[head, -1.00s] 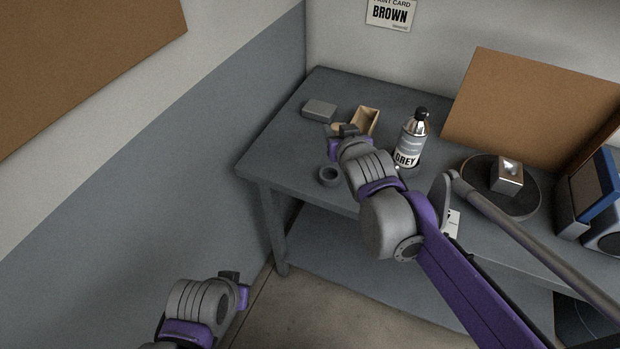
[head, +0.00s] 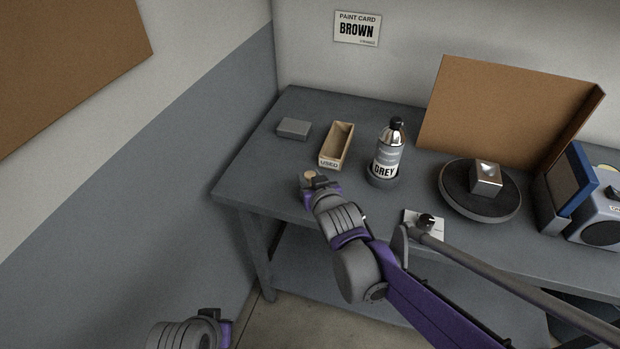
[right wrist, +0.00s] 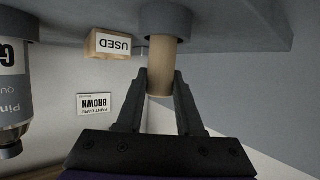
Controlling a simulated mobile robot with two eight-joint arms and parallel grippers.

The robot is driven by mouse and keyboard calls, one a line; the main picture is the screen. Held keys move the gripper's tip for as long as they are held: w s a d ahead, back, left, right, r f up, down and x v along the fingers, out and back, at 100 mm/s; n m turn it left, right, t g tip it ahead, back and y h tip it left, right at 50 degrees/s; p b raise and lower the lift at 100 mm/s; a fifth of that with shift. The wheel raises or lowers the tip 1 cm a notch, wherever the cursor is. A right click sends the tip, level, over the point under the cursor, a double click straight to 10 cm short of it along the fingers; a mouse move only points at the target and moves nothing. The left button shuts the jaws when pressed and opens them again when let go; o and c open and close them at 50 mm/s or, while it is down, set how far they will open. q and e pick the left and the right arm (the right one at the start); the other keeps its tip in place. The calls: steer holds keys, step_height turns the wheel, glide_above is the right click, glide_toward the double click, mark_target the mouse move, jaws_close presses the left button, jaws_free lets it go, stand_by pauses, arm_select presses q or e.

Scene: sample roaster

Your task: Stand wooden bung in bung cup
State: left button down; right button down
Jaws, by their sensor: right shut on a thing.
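The wooden bung (right wrist: 160,66) is a pale cylinder between the fingers of my right gripper (right wrist: 160,88), which is shut on it. The right wrist view is upside down. There the bung's far end meets the mouth of the grey bung cup (right wrist: 166,18) and appears to be in it; how deep I cannot tell. In the head view the bung's pale top (head: 310,175) shows at my right gripper (head: 318,182), near the table's front left; the cup is hidden there. My left gripper (head: 220,318) is low at the bottom edge, away from the table; its jaws are unclear.
Behind the right gripper stand an open wooden box marked USED (head: 327,163) and a flat grey block (head: 294,128). Farther right are a round dark turntable (head: 450,199) with a metal block and a brown board (head: 490,105).

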steer(key=shift+f, duration=0.1)
steer(key=c, duration=0.5)
jaws_free()
steer(key=shift+c, duration=0.2)
steer(key=shift+r, duration=0.25)
steer(key=p+v, duration=0.2)
steer(key=v, duration=1)
steer(key=shift+f, duration=0.2)
